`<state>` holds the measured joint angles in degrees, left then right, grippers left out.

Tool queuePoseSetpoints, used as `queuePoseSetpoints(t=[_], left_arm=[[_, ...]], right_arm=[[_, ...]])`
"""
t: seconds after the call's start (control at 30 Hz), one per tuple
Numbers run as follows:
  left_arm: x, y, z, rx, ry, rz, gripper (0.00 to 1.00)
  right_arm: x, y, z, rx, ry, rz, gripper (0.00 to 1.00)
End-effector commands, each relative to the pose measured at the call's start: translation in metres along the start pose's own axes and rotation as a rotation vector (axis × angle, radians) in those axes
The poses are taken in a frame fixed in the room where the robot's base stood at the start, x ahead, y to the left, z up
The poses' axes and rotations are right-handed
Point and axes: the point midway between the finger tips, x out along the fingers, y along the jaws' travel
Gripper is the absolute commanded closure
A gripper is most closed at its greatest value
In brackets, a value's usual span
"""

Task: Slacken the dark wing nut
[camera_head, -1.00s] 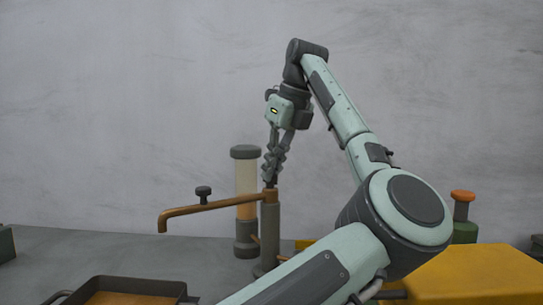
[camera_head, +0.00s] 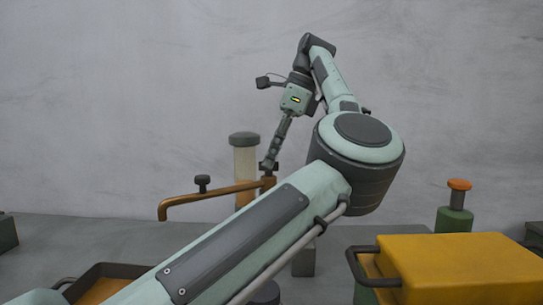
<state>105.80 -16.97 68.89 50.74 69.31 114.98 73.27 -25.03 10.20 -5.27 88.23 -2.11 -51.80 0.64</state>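A dark wing nut (camera_head: 267,166) sits at the top of the post that carries a brown bent pipe (camera_head: 222,190). It is small and partly covered by my fingertips. My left gripper (camera_head: 271,161) comes down on it from above, tilted, and appears shut on it. The fingers are seen nearly edge-on. My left forearm hides most of the post below the nut. My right gripper is out of view.
A dark knob (camera_head: 203,183) stands on the pipe. A capped pale cylinder (camera_head: 244,160) is close behind my gripper. A yellow box (camera_head: 460,268), a green bottle (camera_head: 454,219) and a tray (camera_head: 122,270) stand around.

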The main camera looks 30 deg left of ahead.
Motion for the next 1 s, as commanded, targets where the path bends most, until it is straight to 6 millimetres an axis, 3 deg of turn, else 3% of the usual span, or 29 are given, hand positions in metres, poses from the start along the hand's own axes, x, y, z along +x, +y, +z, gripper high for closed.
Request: queuePoseSetpoints(t=[0.57,0.77,1.0], left_arm=[[-0.0004,-0.0003,0.0001,-0.034,0.002,0.013,1.0],[-0.0002,-0.0002,0.0001,-0.034,0.001,0.013,0.74],[-0.0001,-0.0002,0.0,-0.033,0.001,0.014,0.74]], right_arm=[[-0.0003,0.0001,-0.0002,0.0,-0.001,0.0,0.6],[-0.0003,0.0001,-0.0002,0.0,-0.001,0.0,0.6],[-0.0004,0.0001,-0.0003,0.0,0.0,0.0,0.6]])
